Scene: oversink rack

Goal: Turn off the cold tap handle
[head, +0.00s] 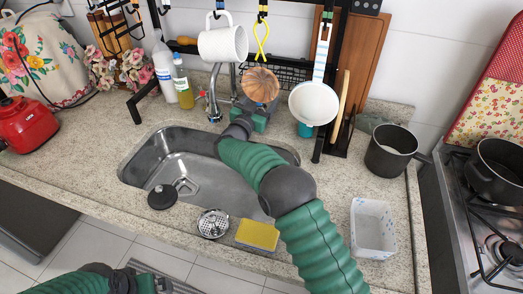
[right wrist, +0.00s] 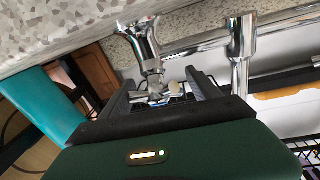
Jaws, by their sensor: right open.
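The chrome tap (head: 214,92) rises at the back of the sink; a handle with a red mark (head: 202,94) shows on its left side. In the head view the tap's right side, where the cold handle would be, is hidden behind my right gripper (head: 250,114). In the right wrist view a chrome valve (right wrist: 145,45) has a small lever handle (right wrist: 155,95) lying between the two fingers of my right gripper (right wrist: 161,82). The fingers are apart; I cannot tell whether they touch it. My left gripper (head: 147,283) is low at the left, partly cut off.
The steel sink (head: 170,155) is below my right arm. A yellow sponge (head: 258,234) lies at the front.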

